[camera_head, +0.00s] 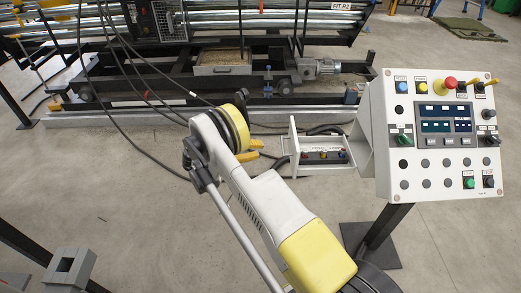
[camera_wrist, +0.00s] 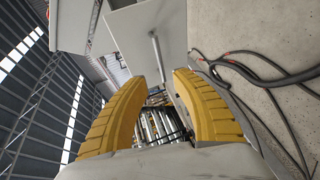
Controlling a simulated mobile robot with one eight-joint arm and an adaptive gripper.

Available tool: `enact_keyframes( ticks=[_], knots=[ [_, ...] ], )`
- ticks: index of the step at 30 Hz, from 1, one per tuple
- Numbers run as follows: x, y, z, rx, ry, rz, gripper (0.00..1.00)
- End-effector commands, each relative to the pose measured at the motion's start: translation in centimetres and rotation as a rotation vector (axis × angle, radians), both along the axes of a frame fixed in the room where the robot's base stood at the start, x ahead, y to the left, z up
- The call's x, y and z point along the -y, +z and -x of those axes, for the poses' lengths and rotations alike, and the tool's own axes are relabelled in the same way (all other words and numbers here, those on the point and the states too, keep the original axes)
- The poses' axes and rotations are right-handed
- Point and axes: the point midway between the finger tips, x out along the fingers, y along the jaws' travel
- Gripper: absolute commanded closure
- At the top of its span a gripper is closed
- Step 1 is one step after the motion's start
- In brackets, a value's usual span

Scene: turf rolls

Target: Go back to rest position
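My gripper (camera_head: 251,150) is at the end of my raised white and yellow arm, in the middle of the head view. Its yellow fingertips show just left of a small open drawer-like box (camera_head: 338,170) with several coloured buttons. In the wrist view, the two yellow fingers of my gripper (camera_wrist: 160,78) stand apart with nothing between them. A grey panel (camera_wrist: 150,40) shows beyond the fingertips. Whether the fingers touch the box cannot be told.
A control panel (camera_head: 415,165) with a red knob stands on a dark post at the right. A machine frame with metal rollers (camera_head: 225,18) runs along the back. Dark cables (camera_wrist: 265,75) lie on the concrete floor. A grey block (camera_head: 70,268) is at the lower left.

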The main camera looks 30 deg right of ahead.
Motion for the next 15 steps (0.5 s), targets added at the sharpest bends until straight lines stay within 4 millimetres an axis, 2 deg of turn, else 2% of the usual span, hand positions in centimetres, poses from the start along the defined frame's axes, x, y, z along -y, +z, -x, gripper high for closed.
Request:
enact_keyframes(
  ticks=[11,15],
  knots=[
    [0.0,0.1,0.0,0.001,0.001,-0.002,0.68],
    [-0.1,2.1,-0.7,0.001,0.023,-0.042,0.68]
  ],
)
